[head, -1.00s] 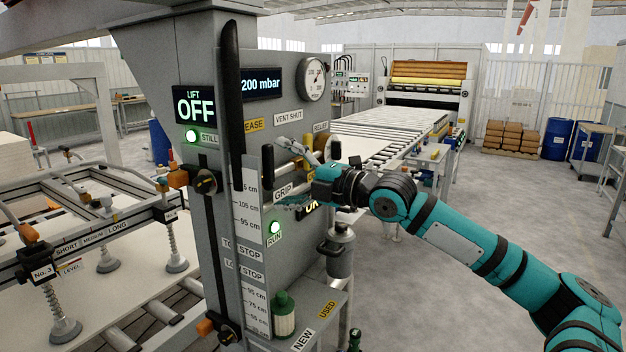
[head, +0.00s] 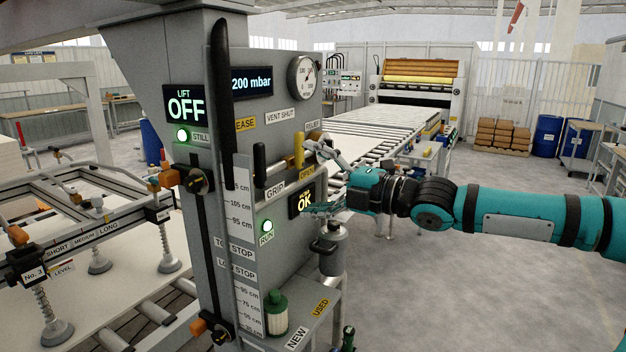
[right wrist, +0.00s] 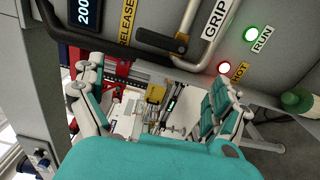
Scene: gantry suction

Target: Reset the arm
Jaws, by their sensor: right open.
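My right gripper (head: 320,180) is open and empty, at the right edge of the grey control column (head: 215,130). Its arm reaches in from the right, nearly level. The black-handled lever (head: 260,165) above GRIP and the yellow-handled lever (head: 298,150) above OPEN are left of its fingers. I cannot tell whether the upper finger touches the column. In the right wrist view both finger sets of the gripper (right wrist: 155,105) stand wide apart with nothing held between them, and a black lever handle (right wrist: 160,40) shows beyond them. My left gripper is not in view.
A grey canister (head: 331,250) and a green-and-white bottle (head: 277,312) stand below the panel. The suction frame (head: 85,225) is at left over a pale board (head: 125,285). A roller conveyor (head: 375,135) runs behind. Open floor (head: 440,290) lies at right.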

